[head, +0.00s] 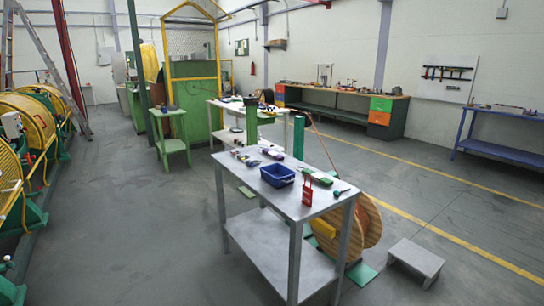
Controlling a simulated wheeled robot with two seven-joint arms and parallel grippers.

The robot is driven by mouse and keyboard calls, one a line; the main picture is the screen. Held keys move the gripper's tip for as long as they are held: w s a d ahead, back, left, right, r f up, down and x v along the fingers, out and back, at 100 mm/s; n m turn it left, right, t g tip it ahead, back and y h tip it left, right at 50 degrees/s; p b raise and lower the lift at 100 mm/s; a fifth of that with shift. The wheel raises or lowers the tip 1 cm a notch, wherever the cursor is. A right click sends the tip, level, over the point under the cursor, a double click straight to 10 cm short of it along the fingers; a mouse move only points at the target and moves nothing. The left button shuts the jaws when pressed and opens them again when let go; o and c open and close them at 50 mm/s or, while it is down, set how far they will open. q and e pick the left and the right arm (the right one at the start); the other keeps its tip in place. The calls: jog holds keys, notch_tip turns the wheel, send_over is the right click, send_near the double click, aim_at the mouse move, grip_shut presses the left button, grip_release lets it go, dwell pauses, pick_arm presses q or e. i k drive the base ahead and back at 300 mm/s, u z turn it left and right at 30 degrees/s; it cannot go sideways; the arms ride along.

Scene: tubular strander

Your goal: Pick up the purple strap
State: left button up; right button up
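A small, dark purplish item (272,153) lies flat near the back of the grey metal table (300,207). It is too small to tell for certain whether it is the purple strap. Several other small items lie to its left on the same tabletop. Neither of my grippers is in view.
On the grey table are a blue bin (277,176), a red tag-like item (307,192) and a green item (318,178). A wooden cable reel (368,222) stands right behind the table. A low grey step (416,260) is at right. The floor in front left is clear.

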aim_at(271, 154)
jog(key=u, duration=0.25)
jog(key=i, duration=0.45)
jog(key=u, duration=0.85)
jog(key=i, duration=1.4)
jog(key=z, duration=0.25)
jog(key=i, duration=1.15)
jog(key=z, duration=0.75)
